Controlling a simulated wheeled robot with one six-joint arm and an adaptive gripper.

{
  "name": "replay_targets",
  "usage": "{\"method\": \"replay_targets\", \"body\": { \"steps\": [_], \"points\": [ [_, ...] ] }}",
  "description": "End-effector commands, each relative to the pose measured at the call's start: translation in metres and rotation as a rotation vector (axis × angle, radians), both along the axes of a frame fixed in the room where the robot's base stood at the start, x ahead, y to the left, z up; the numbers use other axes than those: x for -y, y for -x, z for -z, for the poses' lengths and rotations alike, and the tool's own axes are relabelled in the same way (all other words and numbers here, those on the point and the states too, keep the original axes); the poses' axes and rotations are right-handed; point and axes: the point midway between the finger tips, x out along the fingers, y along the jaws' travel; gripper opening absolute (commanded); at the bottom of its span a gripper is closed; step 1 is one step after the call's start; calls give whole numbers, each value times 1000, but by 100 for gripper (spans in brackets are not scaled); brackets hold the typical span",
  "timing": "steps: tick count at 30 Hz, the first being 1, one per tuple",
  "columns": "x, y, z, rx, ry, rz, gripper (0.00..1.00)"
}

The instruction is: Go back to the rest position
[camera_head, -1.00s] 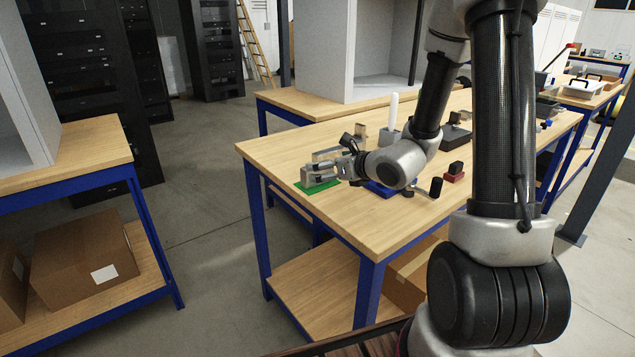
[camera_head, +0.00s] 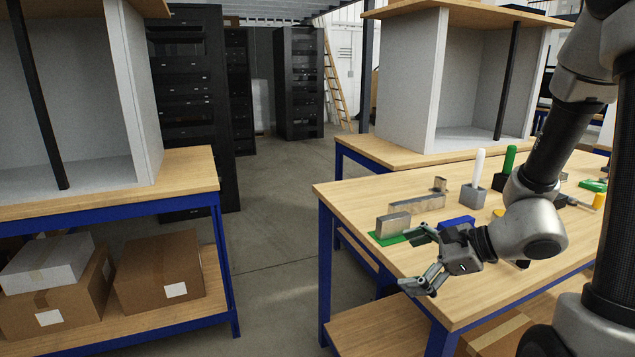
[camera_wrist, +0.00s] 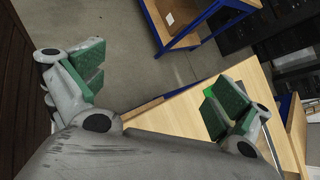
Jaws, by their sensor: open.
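A metal block (camera_head: 393,223) sits on a green plate (camera_head: 388,240) at the left end of the bench, behind my gripper. The green plate also shows partly in the wrist view, beside the right finger. A blue part (camera_head: 457,223) lies close behind the gripper.
A longer metal bar (camera_head: 417,202) and holders with white (camera_head: 479,167) and green (camera_head: 509,160) cylinders stand further back on the bench. Another blue-framed bench (camera_head: 110,192) with boxes (camera_head: 160,272) below stands at left. The aisle floor (camera_head: 275,235) between them is clear.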

Motion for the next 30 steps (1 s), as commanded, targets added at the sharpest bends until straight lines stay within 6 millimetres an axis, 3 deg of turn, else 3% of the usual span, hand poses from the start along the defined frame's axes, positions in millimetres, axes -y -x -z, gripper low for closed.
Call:
{"method": "replay_targets", "body": {
  "steps": [3, 5, 9, 12, 16, 21, 30],
  "points": [
    [12, 59, -8, 99, 208, -373, 100],
    [28, 85, -12, 149, 330, -562, 100],
    [86, 124, -33, 266, 663, -983, 100],
    [128, 133, -62, 336, 920, -1216, 100],
    [160, 134, -105, 417, 1190, -1369, 100],
    [156, 136, -139, 536, 1333, -1370, 100],
    [149, 136, -147, 591, 1361, -1370, 100]
  ]
}}
